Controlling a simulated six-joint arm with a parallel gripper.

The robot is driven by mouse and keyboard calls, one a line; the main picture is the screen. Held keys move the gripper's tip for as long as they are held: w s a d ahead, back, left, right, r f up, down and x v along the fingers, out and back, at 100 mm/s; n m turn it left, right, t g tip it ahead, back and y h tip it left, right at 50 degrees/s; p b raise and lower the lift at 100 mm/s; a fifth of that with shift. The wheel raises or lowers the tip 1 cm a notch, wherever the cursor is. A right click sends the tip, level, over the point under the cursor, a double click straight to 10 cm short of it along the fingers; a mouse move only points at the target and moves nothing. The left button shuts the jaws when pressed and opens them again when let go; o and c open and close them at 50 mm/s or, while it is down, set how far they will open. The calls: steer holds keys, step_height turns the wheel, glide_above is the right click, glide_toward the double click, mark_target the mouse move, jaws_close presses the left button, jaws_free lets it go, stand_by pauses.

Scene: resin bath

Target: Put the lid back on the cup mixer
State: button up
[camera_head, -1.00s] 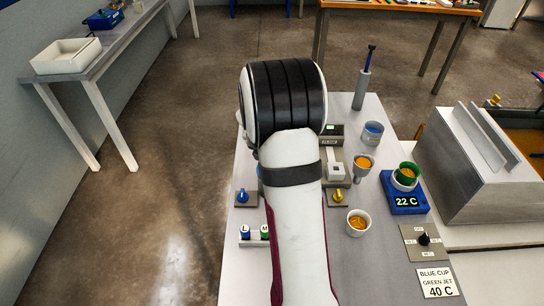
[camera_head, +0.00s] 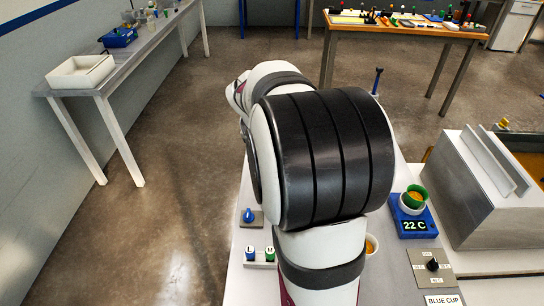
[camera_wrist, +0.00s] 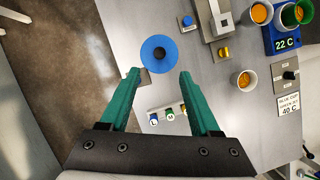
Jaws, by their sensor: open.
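In the wrist view a round blue disc with a black knob at its centre (camera_wrist: 149,60), which looks like the lid, lies over the grey bench just beyond my fingertips. I cannot tell whether it rests on the bench or on something else. My gripper (camera_wrist: 159,76) has its two green fingers spread wide, one on each side below the disc, with nothing between them. A grey device (camera_wrist: 207,22) at the top may be the cup mixer; it is cut off by the frame. In the head view my arm hides the disc, the device and the gripper.
A blue knob (camera_wrist: 187,21) and a yellow knob (camera_wrist: 223,53) are near the disc. Small bottles marked L and M (camera_wrist: 169,115) stand close to the right finger. An orange-filled cup (camera_wrist: 245,80) and a blue 22 C unit (camera_head: 413,224) are to the right.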

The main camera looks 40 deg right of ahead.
steer(key=s+a+m+g+y, duration=0.1)
steer(key=s+a+m+y, duration=0.2)
steer(key=s+a+m, duration=0.7)
steer(key=s+a+f+m+g+y, duration=0.1)
steer(key=s+a+m+y, duration=0.2)
steer(key=s+a+m, duration=0.8)
steer(key=a+m, duration=0.7)
steer(key=a, duration=0.1)
steer(key=shift+s+a, duration=0.15)
steer(key=shift+s, duration=0.05)
